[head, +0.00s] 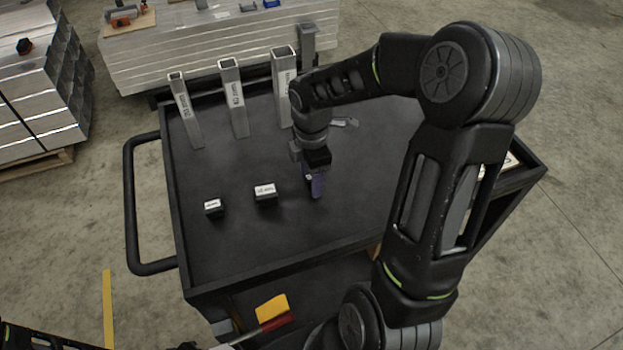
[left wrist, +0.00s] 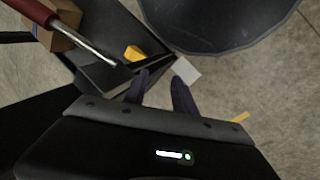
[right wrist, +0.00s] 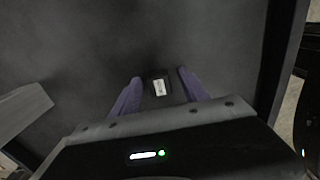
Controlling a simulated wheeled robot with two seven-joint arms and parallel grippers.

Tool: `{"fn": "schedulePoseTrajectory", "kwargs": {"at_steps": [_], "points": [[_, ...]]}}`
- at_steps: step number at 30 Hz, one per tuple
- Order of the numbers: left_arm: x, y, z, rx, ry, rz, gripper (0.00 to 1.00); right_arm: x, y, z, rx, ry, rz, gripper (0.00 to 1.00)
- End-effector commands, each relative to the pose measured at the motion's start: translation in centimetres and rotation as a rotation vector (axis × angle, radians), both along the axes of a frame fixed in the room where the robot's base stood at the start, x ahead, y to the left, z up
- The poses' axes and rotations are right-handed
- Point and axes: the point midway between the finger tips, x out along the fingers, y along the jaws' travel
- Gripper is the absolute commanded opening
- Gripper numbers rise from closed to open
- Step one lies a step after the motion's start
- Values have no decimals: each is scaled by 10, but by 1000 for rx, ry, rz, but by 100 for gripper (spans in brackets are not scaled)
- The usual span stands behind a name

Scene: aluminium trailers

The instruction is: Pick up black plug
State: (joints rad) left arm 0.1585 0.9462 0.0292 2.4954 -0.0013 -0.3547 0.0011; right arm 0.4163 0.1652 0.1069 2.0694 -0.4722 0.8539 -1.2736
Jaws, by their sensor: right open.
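Two black plugs with white labels stand on the black cart top in the head view: a small one (head: 213,208) at left and a larger one (head: 265,194) beside it. My right gripper (head: 316,188) points down over the cart top, to the right of the larger plug. In the right wrist view a black plug (right wrist: 160,87) with a white label lies between the spread, dark purple fingers, with a gap on both sides. The gripper mostly hides that spot in the head view. My left gripper (left wrist: 158,76) is open and empty, low by the cart's near side.
Several upright metal tubes (head: 233,98) stand along the back of the cart (head: 240,262). A red-handled tool (head: 276,322) and a yellow item (head: 272,308) are lower, near the front. The cart's handle (head: 130,205) juts out left. The cart top's front left is clear.

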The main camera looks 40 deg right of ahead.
Motion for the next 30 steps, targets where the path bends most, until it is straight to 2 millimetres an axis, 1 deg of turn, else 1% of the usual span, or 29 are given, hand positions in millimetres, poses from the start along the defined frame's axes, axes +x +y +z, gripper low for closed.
{"fn": "schedulePoseTrajectory", "kwargs": {"at_steps": [7, 8, 26, 27, 30], "points": [[0, 0, 0, 0, 0, 0, 32, 0, 0, 0, 0, 0, 0, 53], [0, 0, 0, 0, 0, 0, 32, 0, 0, 0, 0, 0, 0, 51], [0, 0, 0, 0, 0, 0, 32, 0, 0, 0, 0, 0, 0, 2], [0, 0, 0, 0, 0, 0, 32, 0, 0, 0, 0, 0, 0, 0], [0, 0, 0, 0, 0, 0, 32, 0, 0, 0, 0, 0, 0, 0]]}}
